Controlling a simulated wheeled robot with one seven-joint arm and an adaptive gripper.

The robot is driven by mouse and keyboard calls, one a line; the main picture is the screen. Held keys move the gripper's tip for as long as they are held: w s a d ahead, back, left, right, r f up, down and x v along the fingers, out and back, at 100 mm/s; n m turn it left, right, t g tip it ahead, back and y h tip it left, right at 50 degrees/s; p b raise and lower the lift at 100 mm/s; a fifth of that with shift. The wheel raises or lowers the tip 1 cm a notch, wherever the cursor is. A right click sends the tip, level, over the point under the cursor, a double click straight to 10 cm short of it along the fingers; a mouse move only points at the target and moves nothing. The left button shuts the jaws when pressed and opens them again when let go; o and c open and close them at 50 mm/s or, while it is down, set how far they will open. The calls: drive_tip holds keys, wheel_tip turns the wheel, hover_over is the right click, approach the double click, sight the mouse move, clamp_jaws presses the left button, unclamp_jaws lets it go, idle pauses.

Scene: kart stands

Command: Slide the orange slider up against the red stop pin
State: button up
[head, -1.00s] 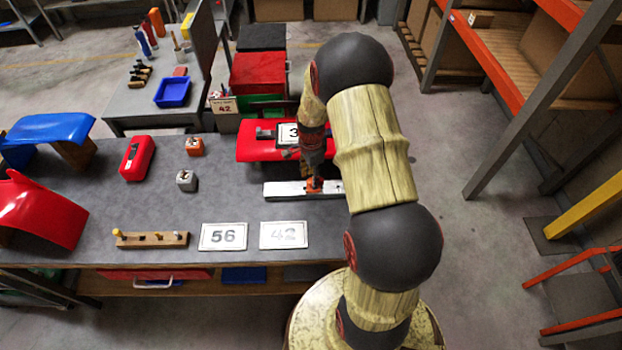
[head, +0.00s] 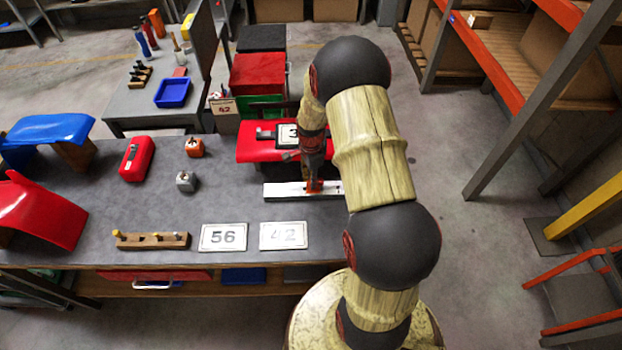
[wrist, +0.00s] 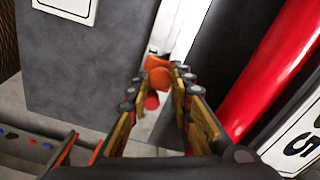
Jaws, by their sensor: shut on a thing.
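The orange slider (head: 314,187) sits on a pale rail (head: 285,191) on the grey workbench. My gripper (head: 314,181) reaches down onto it from above. In the wrist view the slider (wrist: 158,70) is between the fingertips of my gripper (wrist: 163,76), which is shut on it. A red round piece, seemingly the red stop pin (wrist: 151,101), shows between the fingers, on the near side of the slider. A small gap seems to lie between them. In the head view the pin cannot be made out, and my arm covers the rail's right end.
A red panel (head: 258,149) with a number plate lies just behind the rail. Two number plates (head: 223,237) lie in front. A wooden peg block (head: 152,240), a red box (head: 137,158) and small orange and grey blocks stand to the left. The bench between is clear.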

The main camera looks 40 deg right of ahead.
drive_tip(key=shift+d, duration=0.1)
clamp_jaws()
idle(0.3)
drive_tip(key=o, duration=0.8)
unclamp_jaws()
drive_tip(key=shift+o, duration=0.2)
wheel_tip(320, 180, up, 12)
